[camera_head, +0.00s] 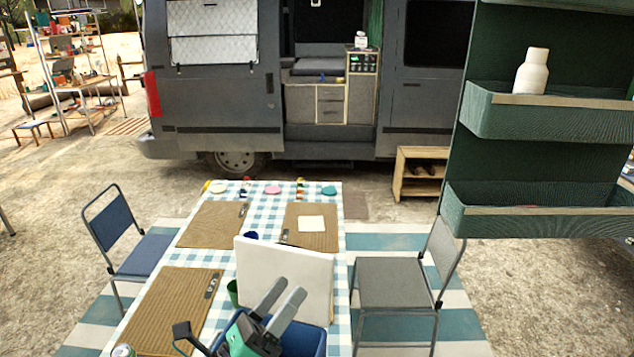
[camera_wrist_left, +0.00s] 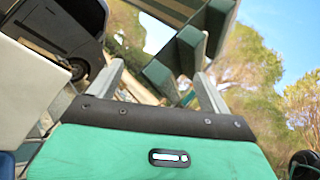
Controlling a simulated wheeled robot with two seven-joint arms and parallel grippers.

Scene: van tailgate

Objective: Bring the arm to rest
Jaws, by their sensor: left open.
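My left gripper (camera_head: 279,302) is at the bottom middle of the head view, above the near end of the table, with its two grey fingers apart and nothing between them. In the left wrist view the fingers (camera_wrist_left: 160,85) point up toward the green shelf unit and the sky, also apart and empty. Just behind the gripper in the head view stands a white board-like panel (camera_head: 285,275). A blue bin (camera_head: 309,342) is partly hidden beneath the gripper. My right gripper is in neither view.
The table has a checked cloth (camera_head: 262,202), woven placemats (camera_head: 170,310), cutlery and small dishes. A blue chair (camera_head: 113,232) stands left, a grey chair (camera_head: 395,283) right. A green shelf unit (camera_head: 550,122) with a white bottle (camera_head: 532,72) hangs at right. A grey van (camera_head: 215,100) is behind.

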